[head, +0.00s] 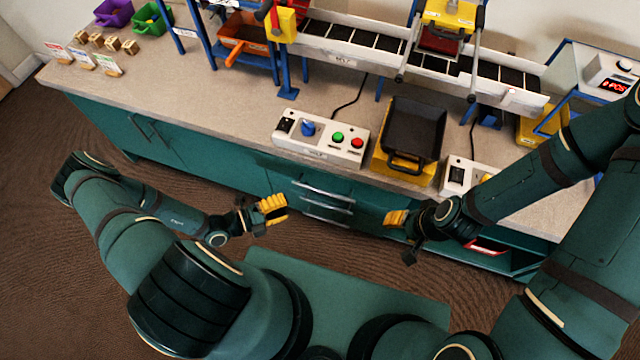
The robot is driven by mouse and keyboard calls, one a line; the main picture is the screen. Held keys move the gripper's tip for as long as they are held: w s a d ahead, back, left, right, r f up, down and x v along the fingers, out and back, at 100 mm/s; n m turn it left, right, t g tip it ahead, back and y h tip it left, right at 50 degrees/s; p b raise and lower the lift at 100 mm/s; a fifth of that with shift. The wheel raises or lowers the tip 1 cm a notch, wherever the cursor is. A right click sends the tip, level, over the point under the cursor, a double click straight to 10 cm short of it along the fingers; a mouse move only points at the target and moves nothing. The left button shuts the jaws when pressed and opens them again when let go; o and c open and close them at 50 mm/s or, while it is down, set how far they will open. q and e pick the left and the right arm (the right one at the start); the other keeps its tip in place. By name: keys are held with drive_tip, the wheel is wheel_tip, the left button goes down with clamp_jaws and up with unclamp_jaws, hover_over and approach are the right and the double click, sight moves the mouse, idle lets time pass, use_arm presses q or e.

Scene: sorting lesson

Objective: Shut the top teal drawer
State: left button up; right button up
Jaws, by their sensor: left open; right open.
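The teal drawers are in the counter front, in the middle of the head view. The top teal drawer (300,186) has a long silver handle, with more handles stacked below it. I cannot tell from this steep angle how far it stands out. My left gripper (273,209) is open and empty, with yellow fingers, just left of the drawer handles and apart from them as far as I can see. My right gripper (395,218) is open and empty, to the right of the drawers. Its yellow fingers point left.
The counter (220,95) holds a white button box (320,137), a black tray (413,130) on a yellow base, and a conveyor (370,52). An orange bin (243,35) stands behind. At lower right an open compartment shows a red-and-white thing (487,246). Brown floor lies in front.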

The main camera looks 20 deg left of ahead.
sight(325, 192)
use_arm(q)
drive_tip(key=b+x, duration=0.1)
drive_tip(key=x, duration=1.2)
drive_tip(key=shift+w+d, duration=0.15)
drive_tip(key=shift+d, duration=0.25)
clamp_jaws()
